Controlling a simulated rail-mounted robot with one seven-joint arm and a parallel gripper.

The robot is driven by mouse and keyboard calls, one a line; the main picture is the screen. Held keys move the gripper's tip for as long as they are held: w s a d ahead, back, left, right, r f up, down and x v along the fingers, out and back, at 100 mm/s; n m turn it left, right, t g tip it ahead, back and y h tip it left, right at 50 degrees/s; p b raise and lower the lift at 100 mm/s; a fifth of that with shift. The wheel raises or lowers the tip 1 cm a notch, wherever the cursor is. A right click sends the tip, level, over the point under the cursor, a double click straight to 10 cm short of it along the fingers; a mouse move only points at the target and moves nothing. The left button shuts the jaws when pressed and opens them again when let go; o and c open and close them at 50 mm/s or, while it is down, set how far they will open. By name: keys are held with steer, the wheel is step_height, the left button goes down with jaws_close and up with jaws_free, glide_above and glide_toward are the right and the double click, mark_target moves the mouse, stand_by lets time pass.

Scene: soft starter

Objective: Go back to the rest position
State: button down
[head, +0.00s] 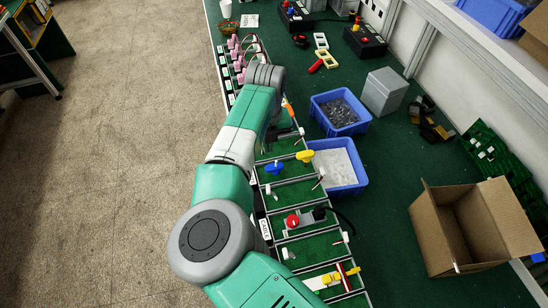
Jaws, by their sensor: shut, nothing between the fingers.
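My green, white and grey arm reaches from the bottom of the head view up over the workbench and bends down at its grey joint. My gripper (287,134) is a small dark shape below that joint, partly hidden by the arm. It is shut and empty, above the row of framed green panels (290,192). A blue knob (274,168) and a yellow knob (304,157) stand on the panels just below it in the picture. I cannot tell whether the fingers touch anything.
Two blue bins, one with dark parts (318,99) and one with white parts (364,184), stand right of the panels, near a grey box (385,91). An open cardboard box (432,232) is at the right. A red button (292,221) is lower on the panels. Left is open floor (110,150).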

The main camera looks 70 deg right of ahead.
steer(key=shift+r, duration=0.25)
stand_by(0.4)
